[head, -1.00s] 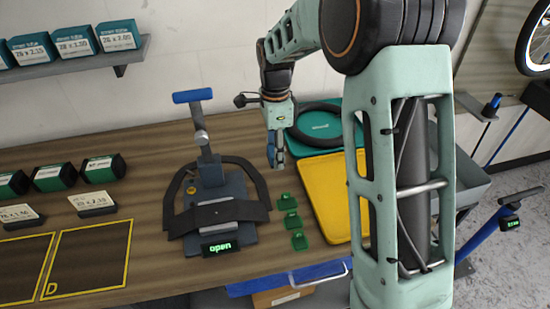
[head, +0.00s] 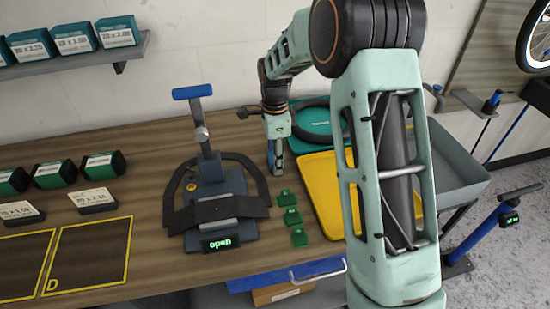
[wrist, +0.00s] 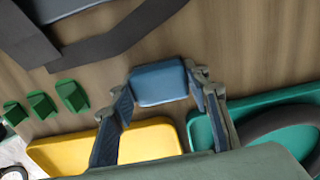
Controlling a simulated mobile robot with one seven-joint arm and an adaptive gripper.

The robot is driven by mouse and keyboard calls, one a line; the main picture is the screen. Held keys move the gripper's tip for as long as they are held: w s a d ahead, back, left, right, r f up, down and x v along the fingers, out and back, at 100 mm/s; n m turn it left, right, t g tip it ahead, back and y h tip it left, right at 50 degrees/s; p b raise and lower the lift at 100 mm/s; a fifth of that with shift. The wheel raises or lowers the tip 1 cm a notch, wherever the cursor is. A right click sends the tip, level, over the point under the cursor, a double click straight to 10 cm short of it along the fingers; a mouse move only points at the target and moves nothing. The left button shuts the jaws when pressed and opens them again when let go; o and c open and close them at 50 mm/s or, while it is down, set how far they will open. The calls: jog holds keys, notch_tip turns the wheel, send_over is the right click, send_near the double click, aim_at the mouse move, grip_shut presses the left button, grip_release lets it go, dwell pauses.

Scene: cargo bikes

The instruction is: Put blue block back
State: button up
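The blue block (wrist: 158,83) is between my fingertips in the wrist view, with no clear gap on either side. My gripper (wrist: 160,88) looks shut on it. In the head view my gripper (head: 276,165) points down over the wooden bench, between the clamp stand and the yellow tray. The block is small there and mostly covered by the fingers. Whether its underside touches the bench is hard to tell.
A clamp stand (head: 207,187) with a blue handle and a display reading "open" is left of my gripper. Three green pieces (head: 291,217) lie in front. A yellow tray (head: 322,185) and a teal tray (head: 308,115) are to the right. Bench marked D (head: 90,255) is bare.

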jog(key=o, duration=0.4)
notch_tip(320, 180, up, 12)
jog(key=shift+r, duration=0.2)
jog(key=shift+w, duration=0.15)
dwell(0.5)
